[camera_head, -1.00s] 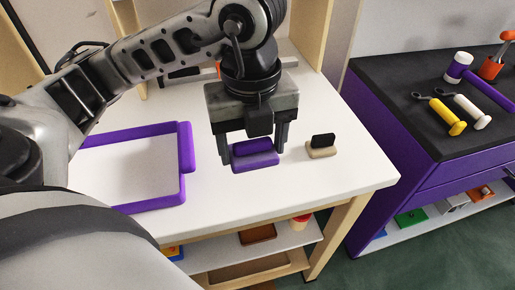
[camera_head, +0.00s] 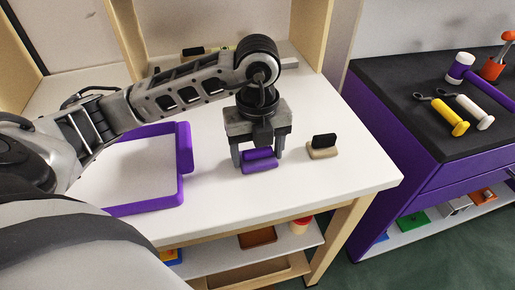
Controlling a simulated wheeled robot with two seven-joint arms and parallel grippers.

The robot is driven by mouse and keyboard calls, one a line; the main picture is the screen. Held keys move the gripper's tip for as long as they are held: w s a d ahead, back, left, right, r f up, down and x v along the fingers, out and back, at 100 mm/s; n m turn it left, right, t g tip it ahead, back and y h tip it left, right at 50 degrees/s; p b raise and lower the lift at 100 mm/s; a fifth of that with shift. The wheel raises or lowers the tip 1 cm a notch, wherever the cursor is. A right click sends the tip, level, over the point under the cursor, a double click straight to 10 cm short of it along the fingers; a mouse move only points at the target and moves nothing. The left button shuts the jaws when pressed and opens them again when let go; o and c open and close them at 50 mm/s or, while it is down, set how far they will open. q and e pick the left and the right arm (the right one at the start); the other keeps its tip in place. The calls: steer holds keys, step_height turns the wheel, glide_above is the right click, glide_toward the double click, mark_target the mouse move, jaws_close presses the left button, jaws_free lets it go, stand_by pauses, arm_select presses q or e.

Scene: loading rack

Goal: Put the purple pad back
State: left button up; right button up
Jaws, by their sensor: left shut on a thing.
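The purple pad (camera_head: 259,164) is a small purple block with a raised grip on top. It is on or just over the white table top, between the purple-framed tray and a beige block. My left gripper (camera_head: 259,158) points down over it, a finger on each side, and is shut on it. Whether the pad touches the table I cannot tell. My right gripper is not in view.
A white tray with a purple frame (camera_head: 184,150) lies to the left. A beige block with a black top (camera_head: 322,149) stands close on the right. A purple cabinet (camera_head: 400,165) with a black top holding tools (camera_head: 449,116) stands further right.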

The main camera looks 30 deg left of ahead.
arm_select(q)
steer(key=shift+f, duration=0.15)
steer(key=o, duration=0.9)
steer(key=shift+o, duration=0.2)
steer(key=shift+r, duration=0.3)
step_height(320, 180, up, 12)
steer(key=p, duration=0.2)
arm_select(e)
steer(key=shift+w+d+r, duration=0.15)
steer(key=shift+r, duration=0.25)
arm_select(q)
steer(key=shift+f, duration=0.15)
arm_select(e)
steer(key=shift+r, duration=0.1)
